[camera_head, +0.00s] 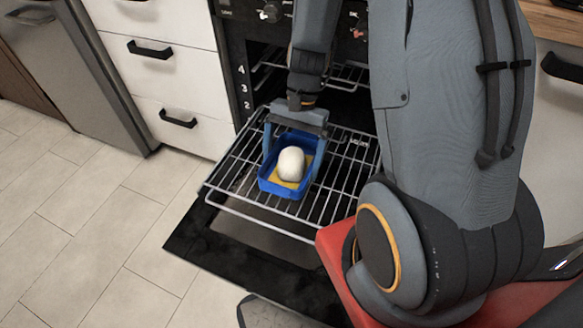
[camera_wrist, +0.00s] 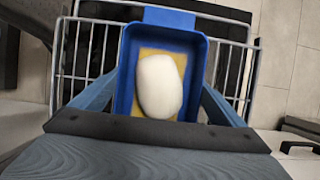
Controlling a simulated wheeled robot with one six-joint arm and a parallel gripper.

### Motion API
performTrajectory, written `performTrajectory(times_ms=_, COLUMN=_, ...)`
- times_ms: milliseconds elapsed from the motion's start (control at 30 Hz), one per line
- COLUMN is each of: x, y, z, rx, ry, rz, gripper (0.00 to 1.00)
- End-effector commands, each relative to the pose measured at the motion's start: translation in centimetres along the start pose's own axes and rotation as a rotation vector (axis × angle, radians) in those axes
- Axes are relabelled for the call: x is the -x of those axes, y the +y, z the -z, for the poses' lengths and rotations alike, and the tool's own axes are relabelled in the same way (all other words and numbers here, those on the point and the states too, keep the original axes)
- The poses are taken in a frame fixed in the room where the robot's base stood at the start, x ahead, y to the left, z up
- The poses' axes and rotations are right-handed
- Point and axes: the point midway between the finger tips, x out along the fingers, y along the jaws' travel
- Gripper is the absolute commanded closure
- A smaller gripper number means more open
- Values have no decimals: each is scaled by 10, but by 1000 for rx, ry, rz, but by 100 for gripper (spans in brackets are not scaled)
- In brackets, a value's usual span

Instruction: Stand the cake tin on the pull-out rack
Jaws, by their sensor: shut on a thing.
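The cake tin is a blue rectangular tin (camera_head: 266,183) with a yellow layer and a white rounded lump (camera_head: 291,164) inside. It is upright over the pull-out rack (camera_head: 231,185), a wire rack drawn out of the oven. My gripper (camera_head: 293,150) is shut on the tin, with one finger along each long side. In the wrist view the tin (camera_wrist: 162,37) lies between the two fingers, with rack wires showing on both sides. I cannot tell whether the tin's base touches the wires.
The open oven door (camera_head: 215,243) lies below the rack. White drawers (camera_head: 180,88) with black handles stand to the left of the oven. Bare rack wires show left and right of the tin. The tiled floor (camera_head: 95,225) at left is clear.

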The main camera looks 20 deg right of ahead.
Motion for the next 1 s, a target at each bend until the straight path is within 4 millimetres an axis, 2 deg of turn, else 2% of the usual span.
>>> performTrajectory(times_ms=200, x=-28, y=0, z=11, rx=-1, ry=-3, rz=-2, gripper=33)
performTrajectory(times_ms=567, x=-30, y=0, z=12, rx=0, ry=-1, rz=-1, gripper=33)
performTrajectory(times_ms=600, x=-31, y=0, z=12, rx=0, ry=-1, rz=-1, gripper=5)
performTrajectory(times_ms=633, x=-30, y=0, z=12, rx=1, ry=0, rz=0, gripper=0)
performTrajectory(times_ms=867, x=-30, y=0, z=12, rx=0, ry=-1, rz=-1, gripper=0)
performTrajectory(times_ms=1000, x=-19, y=0, z=11, rx=0, ry=0, rz=1, gripper=0)
